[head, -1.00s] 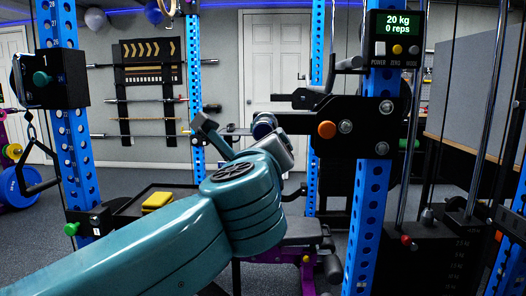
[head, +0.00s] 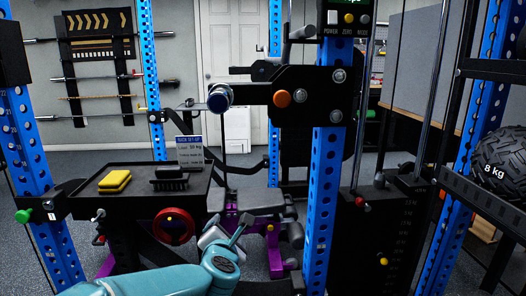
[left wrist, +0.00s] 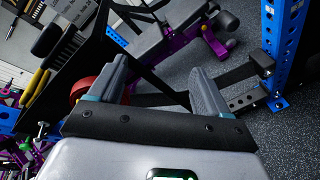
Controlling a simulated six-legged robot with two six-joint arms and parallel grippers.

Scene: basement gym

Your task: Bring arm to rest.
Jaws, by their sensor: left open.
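My left arm, teal, comes in from the bottom left of the head view. My left gripper (head: 240,232) is low in front of the rack, to the right of the black tray. In the left wrist view the two grey fingers of the left gripper (left wrist: 160,85) stand apart with nothing between them. A purple-framed bench (left wrist: 180,40) shows beyond the fingers, apart from them. My right gripper is in neither view.
Blue rack uprights (head: 325,200) stand on both sides. A ball marked 8 kg (head: 497,165) rests at the right.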

